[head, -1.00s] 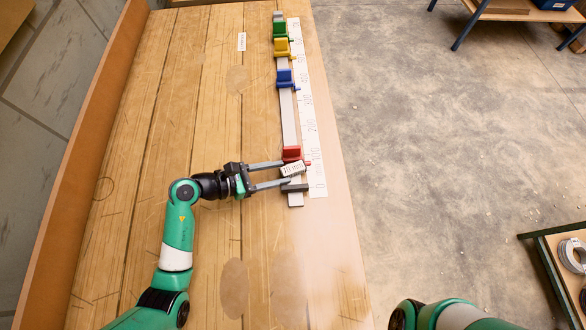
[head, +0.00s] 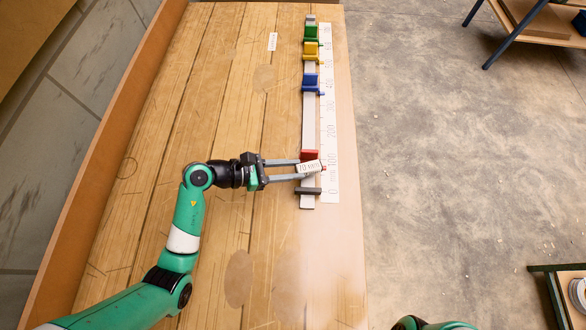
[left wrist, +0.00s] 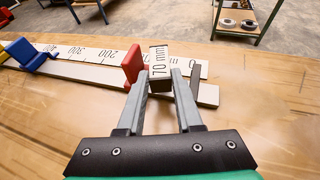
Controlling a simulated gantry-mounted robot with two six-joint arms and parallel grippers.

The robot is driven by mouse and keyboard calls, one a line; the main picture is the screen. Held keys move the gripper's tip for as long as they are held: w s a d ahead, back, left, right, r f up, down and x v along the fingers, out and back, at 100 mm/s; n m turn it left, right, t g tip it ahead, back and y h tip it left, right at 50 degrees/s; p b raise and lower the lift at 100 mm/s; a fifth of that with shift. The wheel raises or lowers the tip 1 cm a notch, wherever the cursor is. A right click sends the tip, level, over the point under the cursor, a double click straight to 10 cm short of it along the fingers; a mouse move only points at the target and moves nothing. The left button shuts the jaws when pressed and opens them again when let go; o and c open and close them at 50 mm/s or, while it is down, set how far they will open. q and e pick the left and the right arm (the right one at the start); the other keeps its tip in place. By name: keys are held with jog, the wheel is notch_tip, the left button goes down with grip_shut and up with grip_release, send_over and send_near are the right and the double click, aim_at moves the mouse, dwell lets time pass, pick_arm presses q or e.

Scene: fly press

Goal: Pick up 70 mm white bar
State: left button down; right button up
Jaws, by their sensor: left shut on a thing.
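The white bar (head: 312,167), marked 70 mm, is between the fingertips of my left gripper (head: 303,169). The left gripper is shut on it, and the left wrist view shows the bar (left wrist: 159,60) held between the two grey fingers (left wrist: 158,92). The bar is over the near end of the grey rail, between the red stop (head: 309,154) and the dark crosspiece (head: 308,191). I cannot tell for sure whether it clears the rail. My right gripper is not in view; only part of my right arm shows at the bottom.
Blue (head: 311,80), yellow (head: 311,49) and green (head: 311,33) stops sit farther along the rail (head: 308,125). A white numbered scale (head: 331,115) lies beside it. The bench left of the arm is clear.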

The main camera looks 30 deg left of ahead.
pick_arm(q)
jog(key=s+d+r+p, duration=0.2)
jog(key=s+r+p, duration=0.1)
jog(key=s+r, duration=0.2)
jog(key=s+d+r+p, duration=0.3)
jog(key=s+r, duration=0.2)
jog(key=s, duration=0.3)
